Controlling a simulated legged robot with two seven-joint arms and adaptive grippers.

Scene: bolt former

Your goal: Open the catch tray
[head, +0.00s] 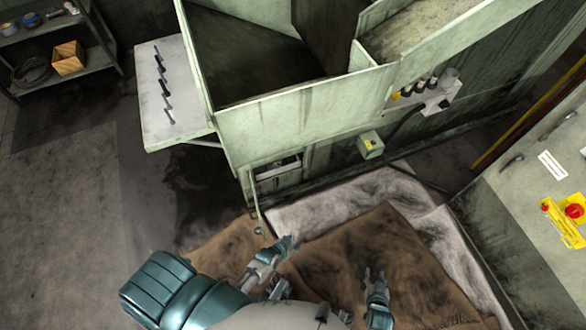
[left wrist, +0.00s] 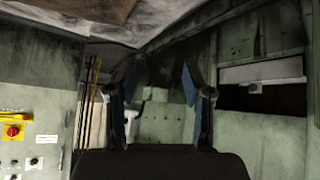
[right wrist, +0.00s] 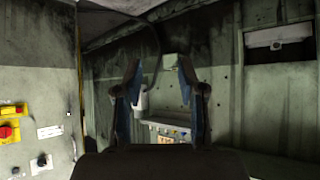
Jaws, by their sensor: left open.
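The pale green machine (head: 290,118) has a dark recess low on its front. A light panel with a small fitting (head: 277,167), which looks like the catch tray, sits in that recess. It also shows in the left wrist view (left wrist: 262,72) and the right wrist view (right wrist: 278,36). I cannot tell whether the tray is fully in. My left gripper (head: 284,243) is open and empty, in front of and below the recess, apart from it. My right gripper (head: 374,278) is open and empty, further right and well clear of the machine.
A thin upright plate (head: 255,212) stands out beside the recess. Brown matting (head: 365,250) covers the floor in front. A control cabinet (head: 530,200) with a red button stands at right. A side shelf with rods (head: 150,105) juts out left. A yellow-green box (head: 370,145) is on the machine.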

